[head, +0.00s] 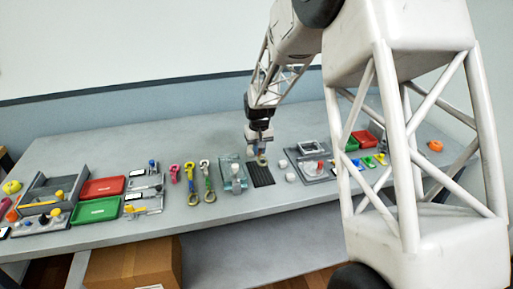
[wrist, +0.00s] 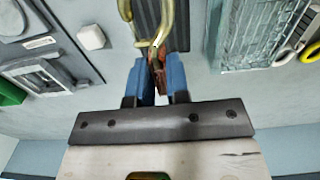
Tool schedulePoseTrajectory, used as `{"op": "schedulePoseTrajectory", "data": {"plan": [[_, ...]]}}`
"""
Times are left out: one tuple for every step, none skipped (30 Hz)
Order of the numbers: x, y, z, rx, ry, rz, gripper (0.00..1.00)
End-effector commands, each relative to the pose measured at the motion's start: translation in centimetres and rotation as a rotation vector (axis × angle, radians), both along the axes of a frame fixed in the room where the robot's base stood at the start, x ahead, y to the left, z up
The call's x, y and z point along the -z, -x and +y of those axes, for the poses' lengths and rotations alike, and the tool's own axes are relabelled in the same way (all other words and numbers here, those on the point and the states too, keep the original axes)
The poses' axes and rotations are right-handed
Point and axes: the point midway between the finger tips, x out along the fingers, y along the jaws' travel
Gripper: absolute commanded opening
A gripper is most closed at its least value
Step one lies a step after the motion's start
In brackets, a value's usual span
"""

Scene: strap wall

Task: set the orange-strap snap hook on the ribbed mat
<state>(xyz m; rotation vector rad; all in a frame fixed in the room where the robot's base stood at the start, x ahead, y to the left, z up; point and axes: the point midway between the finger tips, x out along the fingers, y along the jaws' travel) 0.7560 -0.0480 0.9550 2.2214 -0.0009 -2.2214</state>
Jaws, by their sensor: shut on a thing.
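My gripper (wrist: 158,68) is shut on the snap hook (wrist: 153,42), a brass-coloured hook with a short orange-brown strap (wrist: 160,82) between the blue fingers. The hook's curved end points away from the wrist and overlaps the dark ribbed mat (wrist: 178,20) in the wrist view. In the head view, my gripper (head: 260,151) is at the far end of the ribbed mat (head: 260,176), and the hook (head: 262,161) shows as a small pale spot below it. I cannot tell whether the hook touches the mat.
A clear ribbed glass tray (head: 226,172) stands close left of the mat. White blocks (head: 282,163) and a grey fixture (head: 323,178) are on its right. Other strap hooks (head: 208,196) lie further left, beyond the glass tray. The mat's near part is bare.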

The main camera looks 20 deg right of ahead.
Motion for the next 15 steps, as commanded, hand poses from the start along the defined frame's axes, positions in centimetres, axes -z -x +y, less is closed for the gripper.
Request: {"op": "schedulePoseTrajectory", "data": {"plan": [[0.0,0.0,0.0,0.000,0.000,0.000,0.00],[0.0,0.0,0.0,0.000,0.000,0.000,0.00],[0.0,0.0,0.0,0.000,0.000,0.000,0.00],[0.0,0.0,0.0,0.000,0.000,0.000,0.00],[0.0,0.0,0.0,0.000,0.000,0.000,0.00],[0.1,0.0,0.0,0.000,0.000,0.000,0.00],[0.1,0.0,0.0,0.000,0.000,0.000,0.00],[0.2,0.0,0.0,0.000,0.000,0.000,0.00],[0.2,0.0,0.0,0.000,0.000,0.000,0.00],[0.3,0.0,0.0,0.000,0.000,0.000,0.00],[0.4,0.0,0.0,0.000,0.000,0.000,0.00],[0.6,0.0,0.0,0.000,0.000,0.000,0.00],[0.7,0.0,0.0,0.000,0.000,0.001,0.00],[0.8,0.0,0.0,0.000,0.000,0.001,0.00],[1.0,0.0,0.0,0.000,0.000,0.001,0.00]]}}
